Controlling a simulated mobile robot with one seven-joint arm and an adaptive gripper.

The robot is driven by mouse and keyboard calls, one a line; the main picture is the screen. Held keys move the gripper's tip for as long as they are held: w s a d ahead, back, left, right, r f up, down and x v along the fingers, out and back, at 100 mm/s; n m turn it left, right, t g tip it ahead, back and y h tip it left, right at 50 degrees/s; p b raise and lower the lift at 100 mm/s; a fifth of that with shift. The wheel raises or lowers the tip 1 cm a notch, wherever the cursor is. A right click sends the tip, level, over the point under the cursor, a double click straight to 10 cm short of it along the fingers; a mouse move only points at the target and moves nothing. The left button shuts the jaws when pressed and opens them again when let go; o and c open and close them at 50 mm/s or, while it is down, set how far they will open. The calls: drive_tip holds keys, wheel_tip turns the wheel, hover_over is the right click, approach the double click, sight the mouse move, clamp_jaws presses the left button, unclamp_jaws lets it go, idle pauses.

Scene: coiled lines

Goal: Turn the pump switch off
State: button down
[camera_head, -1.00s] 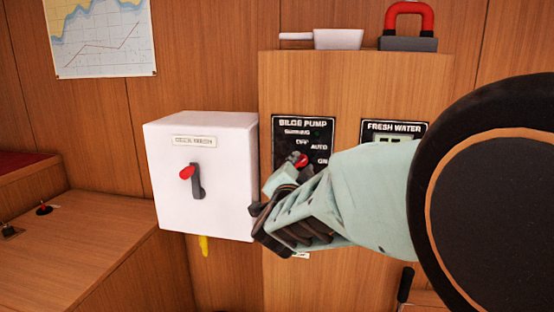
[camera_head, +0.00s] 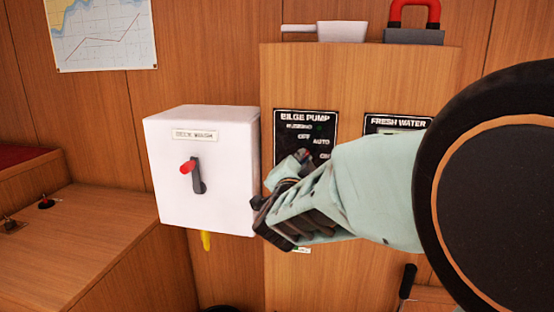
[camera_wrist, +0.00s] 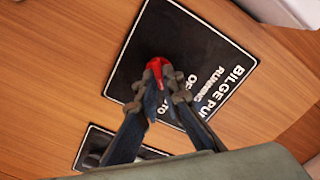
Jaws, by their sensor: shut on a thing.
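The bilge pump panel (camera_head: 305,122) is a black plate with white lettering OFF, AUTO and ON, on a wooden cabinet front. It fills the upper middle of the wrist view (camera_wrist: 205,35). Its red switch knob (camera_wrist: 157,64) sits between my fingertips in the wrist view. My gripper (camera_wrist: 158,82) is shut on this red knob, close to the panel face. In the head view my gripper (camera_head: 285,185) covers the panel's lower left and nearly all of the knob. The knob's exact pointing is hard to tell.
A white deck wash box (camera_head: 225,185) with a red-tipped lever (camera_head: 188,167) stands just left of my gripper. A fresh water panel (camera_head: 398,123) is to the right, partly behind my arm. A white pan-like item (camera_head: 341,31) and a red-handled padlock (camera_head: 414,36) rest on top.

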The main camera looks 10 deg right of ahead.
drive_tip(key=shift+r+n, duration=0.1)
drive_tip(key=shift+n, duration=0.2)
drive_tip(key=shift+w+a+n+p, duration=0.1)
drive_tip(key=shift+n+p, duration=0.95)
drive_tip(key=shift+n, duration=1.05)
drive_tip(key=shift+a+n+p, duration=0.1)
drive_tip(key=shift+n+p, duration=0.9)
drive_tip(key=shift+n, duration=1.1)
drive_tip(key=shift+d, duration=0.1)
drive_tip(key=c, duration=2.1)
unclamp_jaws()
